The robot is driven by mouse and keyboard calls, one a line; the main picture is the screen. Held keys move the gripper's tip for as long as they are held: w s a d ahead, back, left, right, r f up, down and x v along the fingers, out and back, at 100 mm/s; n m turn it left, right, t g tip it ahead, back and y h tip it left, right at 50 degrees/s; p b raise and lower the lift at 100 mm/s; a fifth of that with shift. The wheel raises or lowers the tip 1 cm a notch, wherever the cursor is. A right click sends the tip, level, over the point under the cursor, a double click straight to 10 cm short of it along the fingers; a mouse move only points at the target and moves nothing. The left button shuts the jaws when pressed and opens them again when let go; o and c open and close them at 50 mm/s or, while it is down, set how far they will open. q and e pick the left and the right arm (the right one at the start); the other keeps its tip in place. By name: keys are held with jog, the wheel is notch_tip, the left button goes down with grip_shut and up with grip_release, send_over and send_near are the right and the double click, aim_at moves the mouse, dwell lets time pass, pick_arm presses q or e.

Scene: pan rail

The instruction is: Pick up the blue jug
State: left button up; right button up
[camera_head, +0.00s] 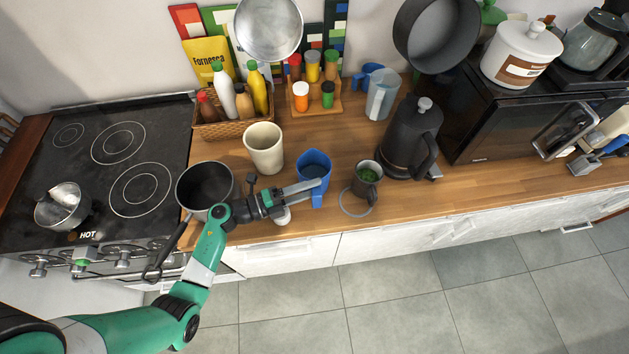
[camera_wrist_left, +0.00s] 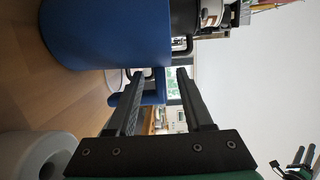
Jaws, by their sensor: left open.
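The blue jug (camera_head: 313,163) stands on the wooden counter near its front edge, its handle (camera_head: 317,200) facing the front. My left gripper (camera_head: 318,186) is open, low over the counter edge, with its fingers pointing right at the jug's handle. In the left wrist view the jug (camera_wrist_left: 105,35) fills the upper left, beside the fingers. Part of its blue handle (camera_wrist_left: 153,86) shows between the two open fingers (camera_wrist_left: 172,80); whether they touch it I cannot tell.
A cream cup (camera_head: 264,147) and a dark pot (camera_head: 205,186) stand left of the jug. A dark mug (camera_head: 366,183) stands close on its right, before a black kettle (camera_head: 411,138). A clear jug with a blue handle (camera_head: 381,95) stands farther back. The stove (camera_head: 105,160) is left.

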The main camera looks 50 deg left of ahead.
pick_arm(q)
jog(key=x, duration=0.5)
jog(key=shift+w+d+b, duration=0.1)
jog(key=shift+w+b, duration=0.05)
jog(key=shift+b, duration=0.15)
grip_shut()
dwell(1.0)
